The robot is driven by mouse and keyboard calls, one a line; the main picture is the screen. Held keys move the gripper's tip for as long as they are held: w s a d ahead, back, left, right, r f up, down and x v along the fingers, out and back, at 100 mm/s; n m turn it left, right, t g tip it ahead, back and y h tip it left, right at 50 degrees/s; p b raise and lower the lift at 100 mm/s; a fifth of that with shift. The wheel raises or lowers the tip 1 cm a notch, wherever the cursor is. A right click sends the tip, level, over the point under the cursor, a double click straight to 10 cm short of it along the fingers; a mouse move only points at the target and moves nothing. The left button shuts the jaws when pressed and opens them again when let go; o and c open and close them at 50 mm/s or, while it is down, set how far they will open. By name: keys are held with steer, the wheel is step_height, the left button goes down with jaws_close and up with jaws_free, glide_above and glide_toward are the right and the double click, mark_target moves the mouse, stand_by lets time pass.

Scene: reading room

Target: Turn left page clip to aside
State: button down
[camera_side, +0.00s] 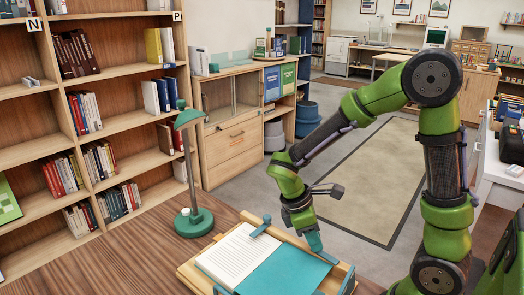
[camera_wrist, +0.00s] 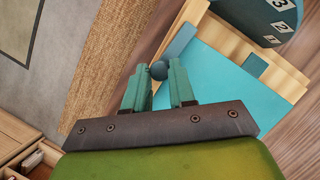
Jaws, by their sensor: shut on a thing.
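A book stand of pale wood (camera_side: 190,274) bears an open book with a printed white page (camera_side: 240,252) on the left and a plain teal page (camera_side: 285,270) on the right. A blue page clip (camera_side: 262,226) lies at the top edge of the white page. My gripper (camera_side: 315,243) is at the stand's far right corner. In the wrist view its teal fingers (camera_wrist: 160,82) are shut on the round dark blue knob (camera_wrist: 158,70) of a page clip, whose bar (camera_wrist: 181,41) reaches toward the teal page. In the side view my fingers hide most of this clip.
A green desk lamp (camera_side: 190,160) stands on the wooden table (camera_side: 120,262) left of the stand. A dark blue dial with numbers (camera_wrist: 262,18) is beside the teal page in the wrist view. Bookshelves (camera_side: 140,110) stand behind. The table left of the lamp is clear.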

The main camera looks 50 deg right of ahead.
steer(key=shift+n+t, duration=0.3)
steer(key=shift+n, duration=0.3)
steer(key=c, duration=0.9)
jaws_free()
steer(key=shift+c, duration=0.2)
steer(key=v, duration=1.7)
steer(key=shift+a, duration=0.2)
steer(key=shift+f, duration=0.1)
